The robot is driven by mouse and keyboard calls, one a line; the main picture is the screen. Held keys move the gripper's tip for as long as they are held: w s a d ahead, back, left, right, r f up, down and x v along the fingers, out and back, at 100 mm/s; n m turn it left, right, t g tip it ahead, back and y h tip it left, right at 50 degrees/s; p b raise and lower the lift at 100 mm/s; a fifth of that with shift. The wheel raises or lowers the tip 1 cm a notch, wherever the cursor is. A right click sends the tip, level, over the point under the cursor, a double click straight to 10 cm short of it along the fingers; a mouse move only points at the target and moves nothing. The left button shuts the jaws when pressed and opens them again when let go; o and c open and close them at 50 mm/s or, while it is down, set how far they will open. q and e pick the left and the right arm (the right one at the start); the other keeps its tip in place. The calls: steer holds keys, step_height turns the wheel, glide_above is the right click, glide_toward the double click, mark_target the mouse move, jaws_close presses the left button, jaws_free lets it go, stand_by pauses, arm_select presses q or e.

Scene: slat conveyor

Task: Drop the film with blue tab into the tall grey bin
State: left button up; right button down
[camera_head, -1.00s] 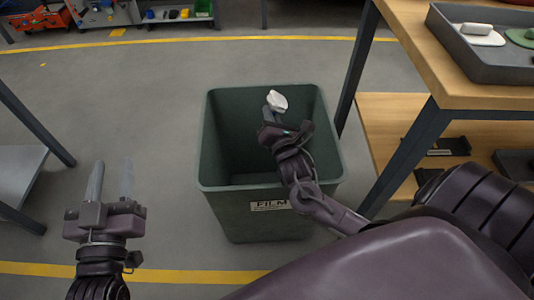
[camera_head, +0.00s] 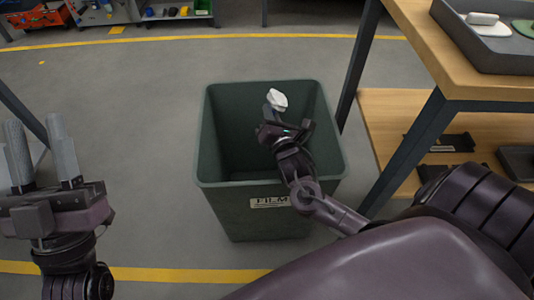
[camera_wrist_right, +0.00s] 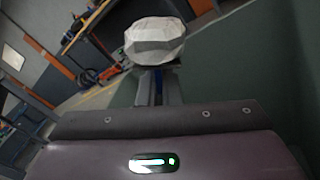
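The film (camera_head: 277,100) is a white, crumpled, faceted lump. My right gripper (camera_head: 274,112) is shut on it and holds it over the opening of the bin. In the right wrist view the film (camera_wrist_right: 154,41) sits at the fingertips, with a bit of blue (camera_wrist_right: 158,80) showing between the fingers. The tall bin (camera_head: 262,215) is dark grey-green, open at the top and has a label reading FILM on its front. The visible inside looks empty. My left gripper (camera_head: 40,155) is open and empty, at the left, well apart from the bin.
A wooden workbench (camera_head: 470,85) with a lower shelf stands right of the bin and carries a grey tray (camera_head: 480,50) with white and green items. A table leg (camera_head: 28,125) is at the left. Open floor lies behind the bin.

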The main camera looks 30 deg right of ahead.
arm_select(q)
steer(key=shift+s+a+r, duration=0.1)
steer(key=shift+s+r, duration=0.15)
steer(key=shift+r, duration=0.1)
arm_select(e)
steer(key=c, duration=1.5)
jaws_free()
steer(key=shift+c, duration=0.2)
steer(key=shift+s, duration=0.1)
